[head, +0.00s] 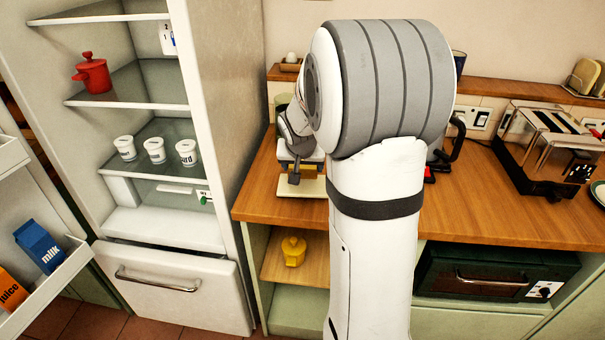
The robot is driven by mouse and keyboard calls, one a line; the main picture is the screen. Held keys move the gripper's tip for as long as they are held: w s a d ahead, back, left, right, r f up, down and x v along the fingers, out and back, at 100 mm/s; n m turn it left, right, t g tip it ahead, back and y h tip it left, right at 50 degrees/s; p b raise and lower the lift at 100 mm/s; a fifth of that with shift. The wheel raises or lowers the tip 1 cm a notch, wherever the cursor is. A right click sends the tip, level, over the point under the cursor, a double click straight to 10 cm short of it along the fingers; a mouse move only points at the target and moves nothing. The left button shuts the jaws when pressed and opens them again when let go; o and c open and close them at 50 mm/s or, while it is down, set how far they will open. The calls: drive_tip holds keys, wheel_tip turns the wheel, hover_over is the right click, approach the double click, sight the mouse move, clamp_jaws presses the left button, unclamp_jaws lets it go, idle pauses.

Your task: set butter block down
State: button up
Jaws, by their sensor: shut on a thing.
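My gripper (295,176) is at the left end of the wooden counter (262,192), low over a pale cream dish or board (302,188). It is shut on a small pale yellow block, the butter block (310,171), which shows only partly behind a dark finger. My arm hides much of the area to the right of it. I cannot tell whether the block touches the pale surface below it.
An open fridge (150,190) stands at left with a red pot (92,73) and white tubs (155,150). A toaster (550,145) and a dark kettle (450,140) are on the counter to the right. A yellow pot (293,251) sits on the shelf below.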

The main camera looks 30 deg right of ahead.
drive_tip(key=shift+f, duration=1.3)
drive_tip(key=shift+f+b, duration=0.15)
drive_tip(key=shift+b, duration=0.2)
drive_tip(key=o, duration=1)
